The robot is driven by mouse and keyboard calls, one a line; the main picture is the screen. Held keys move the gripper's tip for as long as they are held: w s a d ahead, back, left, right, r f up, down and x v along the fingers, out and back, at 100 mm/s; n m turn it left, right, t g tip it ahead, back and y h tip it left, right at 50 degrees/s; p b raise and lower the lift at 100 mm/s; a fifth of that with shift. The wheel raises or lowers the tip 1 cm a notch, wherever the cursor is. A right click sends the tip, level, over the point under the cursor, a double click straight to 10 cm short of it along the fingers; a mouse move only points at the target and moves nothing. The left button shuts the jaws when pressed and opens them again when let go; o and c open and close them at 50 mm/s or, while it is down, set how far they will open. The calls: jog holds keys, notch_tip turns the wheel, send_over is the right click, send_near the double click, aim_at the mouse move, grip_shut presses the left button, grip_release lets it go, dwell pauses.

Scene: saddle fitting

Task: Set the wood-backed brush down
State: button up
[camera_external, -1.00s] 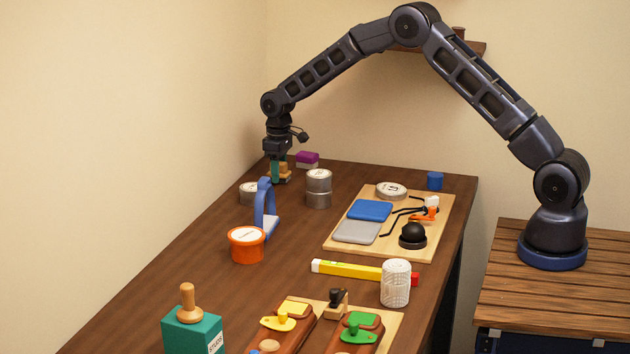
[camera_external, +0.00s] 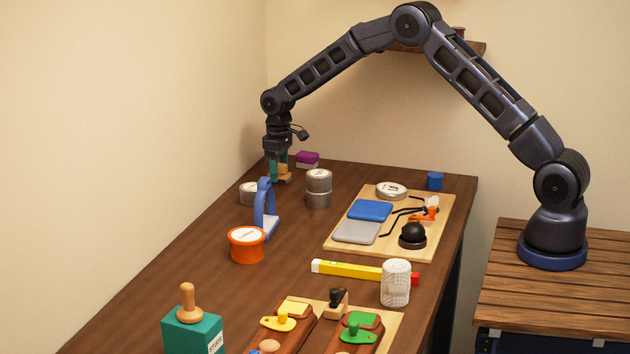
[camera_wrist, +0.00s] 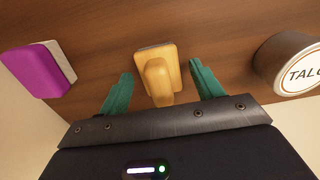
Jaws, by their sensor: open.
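The wood-backed brush (camera_wrist: 158,75) sits on the brown table at its far left end, with its yellowish wooden back and handle facing the wrist camera. It also shows in the external view (camera_external: 285,172), partly hidden by my fingers. My gripper (camera_wrist: 161,82) is above it and open. One green finger is on each side of the brush, with a visible gap on both sides in the wrist view. In the external view my gripper (camera_external: 278,174) is low over the table.
A purple and white block (camera_wrist: 37,72) lies to the left of the brush in the wrist view. A round TALC tin (camera_wrist: 285,65) stands to the right. In the external view, stacked tins (camera_external: 319,190) and a blue upright holder (camera_external: 265,210) stand nearby.

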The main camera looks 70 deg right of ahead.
aim_at(279, 164)
notch_tip(279, 164, up, 11)
jog(key=shift+r, duration=0.1)
jog(key=s+a+r+t, duration=0.1)
jog(key=s+a+r, duration=0.6)
jog(key=s+r, duration=0.55)
jog(key=s+a+r+t, duration=0.1)
jog(key=s+a+r, duration=0.6)
jog(key=s+r, duration=0.5)
jog(key=s+a+f+t, duration=0.1)
jog(key=s+a, duration=0.1)
jog(key=s, duration=0.9)
jog(key=s+a+f, duration=0.1)
jog(key=s+a, duration=0.1)
jog(key=s, duration=0.9)
jog(key=s+a+f+t, duration=0.1)
jog(key=s+a, duration=0.2)
jog(key=s, duration=0.9)
jog(key=shift+f+t, duration=0.3)
jog(key=shift+f, duration=0.05)
